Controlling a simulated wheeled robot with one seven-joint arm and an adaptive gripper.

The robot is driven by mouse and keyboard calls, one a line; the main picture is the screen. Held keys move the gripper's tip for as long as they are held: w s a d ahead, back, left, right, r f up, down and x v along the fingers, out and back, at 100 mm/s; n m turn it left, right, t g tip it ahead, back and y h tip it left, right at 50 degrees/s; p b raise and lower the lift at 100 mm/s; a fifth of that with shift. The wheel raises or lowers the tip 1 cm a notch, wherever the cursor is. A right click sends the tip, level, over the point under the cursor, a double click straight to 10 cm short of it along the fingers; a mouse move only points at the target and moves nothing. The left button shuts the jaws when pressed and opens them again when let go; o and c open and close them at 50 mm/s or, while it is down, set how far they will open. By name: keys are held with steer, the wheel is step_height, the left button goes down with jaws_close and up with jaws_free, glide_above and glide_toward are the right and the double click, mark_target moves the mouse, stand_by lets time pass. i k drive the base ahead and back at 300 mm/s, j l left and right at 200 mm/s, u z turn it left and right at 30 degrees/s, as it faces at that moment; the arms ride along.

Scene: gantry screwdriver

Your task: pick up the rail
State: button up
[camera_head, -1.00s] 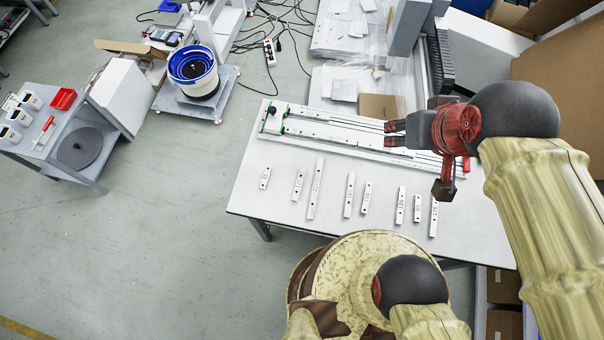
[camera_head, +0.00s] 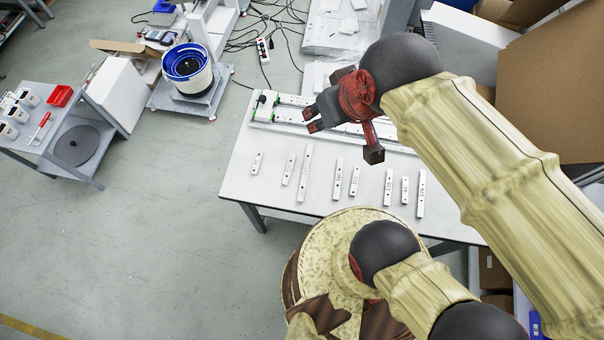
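Several short white rails lie apart in a row on the white table (camera_head: 240,180). I cannot tell which one the task means. A long white linear fixture (camera_head: 288,115) lies along the table's back, partly hidden by my gripper and arm.
A grey cart (camera_head: 75,150) with a red bin (camera_head: 59,95) is farther left. Cardboard (camera_head: 555,90) stands at the right. The table's front strip is clear.

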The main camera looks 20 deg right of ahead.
mark_target(302, 187)
steer(key=z, duration=0.8)
steer(key=k+j+z, duration=0.1)
steer(key=j+z, duration=0.2)
steer(key=k+j+z, duration=0.15)
steer(key=j+z, duration=0.15)
steer(key=j, duration=0.15)
steer(key=k+j+z, duration=0.15)
steer(key=j+z, duration=0.15)
